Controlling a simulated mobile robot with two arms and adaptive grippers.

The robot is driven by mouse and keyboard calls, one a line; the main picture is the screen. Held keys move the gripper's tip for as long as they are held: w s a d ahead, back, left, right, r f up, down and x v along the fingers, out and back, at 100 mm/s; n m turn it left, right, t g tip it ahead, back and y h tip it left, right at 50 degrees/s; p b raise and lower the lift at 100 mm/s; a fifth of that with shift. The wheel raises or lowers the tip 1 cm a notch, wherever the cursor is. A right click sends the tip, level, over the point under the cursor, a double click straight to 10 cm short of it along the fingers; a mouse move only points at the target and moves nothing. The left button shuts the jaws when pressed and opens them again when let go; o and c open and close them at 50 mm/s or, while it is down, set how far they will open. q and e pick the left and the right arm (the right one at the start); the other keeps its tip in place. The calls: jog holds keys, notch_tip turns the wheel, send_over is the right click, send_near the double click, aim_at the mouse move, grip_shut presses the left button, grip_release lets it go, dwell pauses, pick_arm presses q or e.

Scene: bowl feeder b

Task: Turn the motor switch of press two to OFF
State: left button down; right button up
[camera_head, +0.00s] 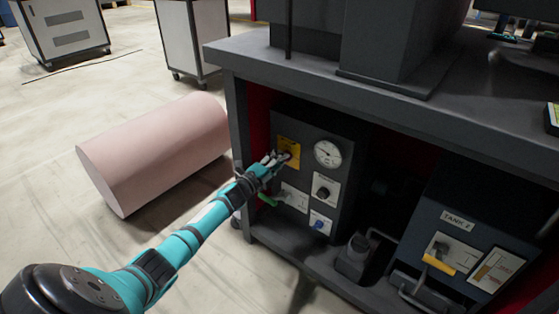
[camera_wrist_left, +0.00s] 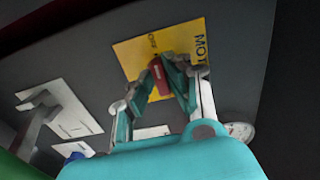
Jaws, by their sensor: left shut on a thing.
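The yellow motor plate (camera_head: 285,146) is on the upper left of a dark control panel under the bench. It also shows in the wrist view (camera_wrist_left: 128,52), tilted, with the letters MOT readable. A red switch knob (camera_wrist_left: 157,74) sits on this plate. My left gripper (camera_head: 284,158) reaches the plate from the front left. In the wrist view its two fingers (camera_wrist_left: 166,72) are closed around the red knob from both sides. The fingers hide part of the knob, so its exact setting cannot be read. My right gripper is not in view.
The bench top (camera_head: 450,105) overhangs the panel. A Tank 2 box (camera_head: 478,228) stands right. A pink cylinder (camera_head: 155,150) lies left on open floor.

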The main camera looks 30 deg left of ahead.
pick_arm(q)
jog(key=c, duration=1.3)
grip_release()
jog(key=shift+s, duration=0.1)
jog(key=s, duration=0.8)
jog(key=s+a, duration=0.1)
jog(key=s, duration=0.3)
jog(key=shift+w, duration=0.1)
